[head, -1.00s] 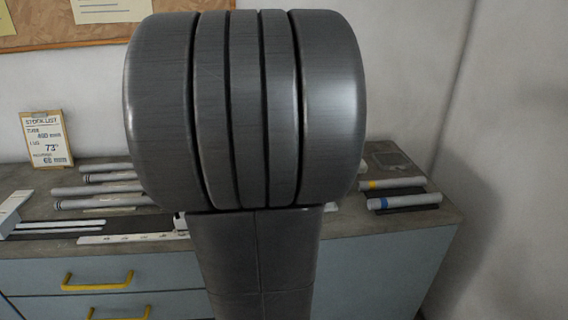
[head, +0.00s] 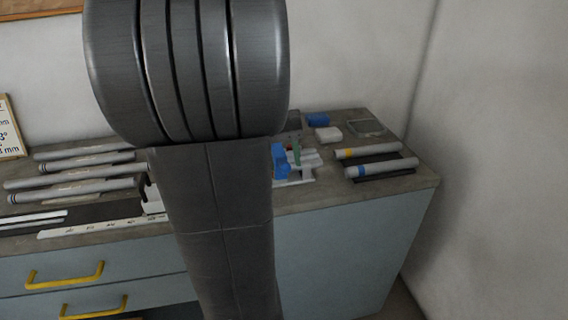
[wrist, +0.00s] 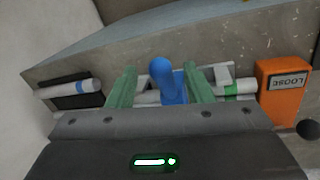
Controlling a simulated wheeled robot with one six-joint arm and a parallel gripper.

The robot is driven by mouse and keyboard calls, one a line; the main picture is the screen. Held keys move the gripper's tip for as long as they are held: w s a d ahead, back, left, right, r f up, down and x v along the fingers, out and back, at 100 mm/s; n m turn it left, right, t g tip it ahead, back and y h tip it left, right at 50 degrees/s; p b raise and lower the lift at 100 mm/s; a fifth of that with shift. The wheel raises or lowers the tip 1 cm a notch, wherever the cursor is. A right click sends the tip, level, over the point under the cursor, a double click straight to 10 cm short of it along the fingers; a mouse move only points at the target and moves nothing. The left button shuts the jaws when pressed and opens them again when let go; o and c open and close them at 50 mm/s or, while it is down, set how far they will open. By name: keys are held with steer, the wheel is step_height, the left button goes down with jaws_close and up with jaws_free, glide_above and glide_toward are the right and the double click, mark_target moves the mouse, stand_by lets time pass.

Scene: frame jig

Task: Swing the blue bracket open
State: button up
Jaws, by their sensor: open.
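The blue bracket (wrist: 167,82) stands upright in the middle of the wrist view, its rounded end towards the top. My gripper (wrist: 159,68) is open, with one green finger on each side of the bracket. Gaps show between the fingers and the bracket, and I cannot see contact. In the head view the blue bracket (head: 280,161) shows just right of my arm, partly hidden by it. A green finger shows beside it. The white jig (head: 305,178) lies under the bracket, mostly hidden behind my arm.
Tubes with yellow (head: 367,151) and blue (head: 381,168) bands lie to the right on the bench. A white block (head: 328,134), a blue roll (head: 318,120) and a clear tray (head: 366,128) are behind. An orange box (wrist: 284,92) stands right of my gripper in the wrist view.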

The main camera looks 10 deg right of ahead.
steer(key=shift+d+f, duration=0.1)
steer(key=shift+f, duration=0.6)
